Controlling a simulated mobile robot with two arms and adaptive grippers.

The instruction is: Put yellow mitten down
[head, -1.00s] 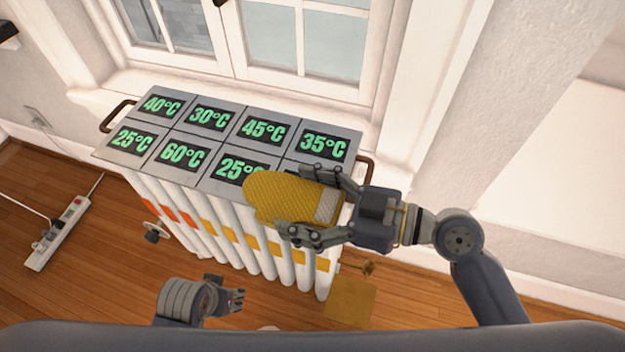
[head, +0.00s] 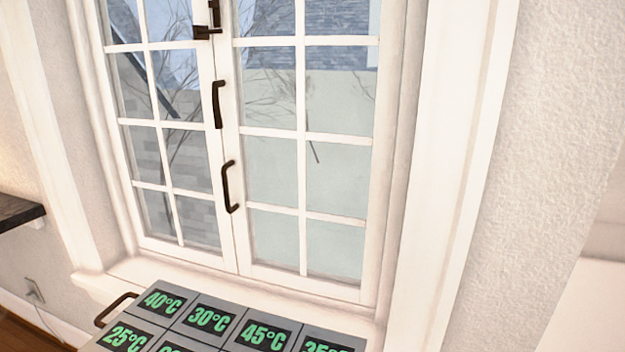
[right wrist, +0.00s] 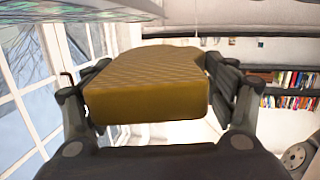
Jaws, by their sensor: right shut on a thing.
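The yellow mitten (right wrist: 148,85) shows in the right wrist view as a quilted mustard block. My right gripper (right wrist: 160,78) is shut on it, with one dark finger on each side. The head view shows neither the mitten nor either gripper. At its bottom edge is the tiled radiator top (head: 222,325), with green temperature readouts on dark panels; its front part is cut off. I cannot tell from these views how high the mitten is above that top.
A white-framed window (head: 232,262) with dark handles stands behind the radiator top. A dark ledge (head: 18,215) juts out at the left. The right wrist view shows shelves of books (right wrist: 292,102) at the right.

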